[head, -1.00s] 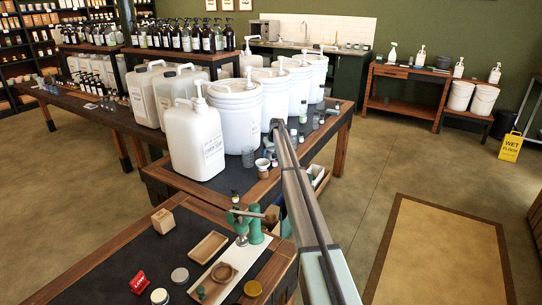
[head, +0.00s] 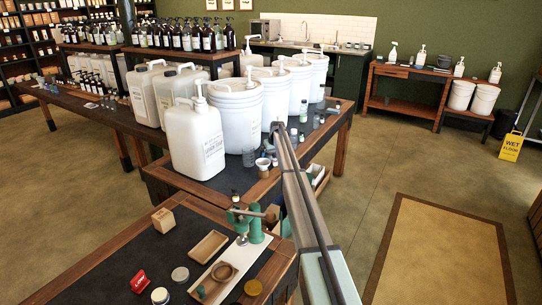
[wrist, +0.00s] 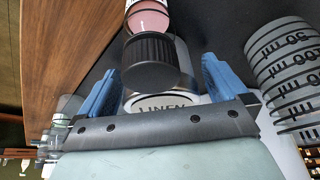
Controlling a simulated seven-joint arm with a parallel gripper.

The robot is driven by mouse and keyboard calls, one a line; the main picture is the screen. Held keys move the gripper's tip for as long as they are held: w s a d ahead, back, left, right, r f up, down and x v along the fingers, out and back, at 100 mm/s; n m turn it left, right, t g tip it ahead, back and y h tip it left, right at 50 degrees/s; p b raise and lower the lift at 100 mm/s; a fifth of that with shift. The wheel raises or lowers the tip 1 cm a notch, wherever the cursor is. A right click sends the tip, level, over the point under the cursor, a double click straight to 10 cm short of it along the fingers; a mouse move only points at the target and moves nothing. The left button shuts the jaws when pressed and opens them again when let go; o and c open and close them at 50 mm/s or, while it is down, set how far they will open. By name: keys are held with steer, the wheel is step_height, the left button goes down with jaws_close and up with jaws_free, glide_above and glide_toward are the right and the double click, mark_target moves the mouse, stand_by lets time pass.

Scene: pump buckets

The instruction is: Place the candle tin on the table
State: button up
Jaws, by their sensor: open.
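A round silvery tin with a white label reading "LINEN" (wrist: 165,103), which looks like the candle tin, sits between the fingers of my gripper (wrist: 160,64) in the wrist view. The two blue fingers are open, one on each side of it. Its near part is hidden by my gripper's dark front bar. I cannot tell whether a finger touches it. In the head view my arm reaches to the table of white buckets (head: 237,112); the fingers and this tin cannot be made out there.
In the wrist view a black-capped bottle (wrist: 150,62) with a pink label stands just beyond the tin. Grey measuring cups (wrist: 284,70) stand close on the right. The wooden table edge (wrist: 70,45) is on the left. The near table holds a green press (head: 256,228) and trays.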

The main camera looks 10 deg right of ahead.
steer(key=shift+r, duration=0.1)
steer(key=v, duration=1.2)
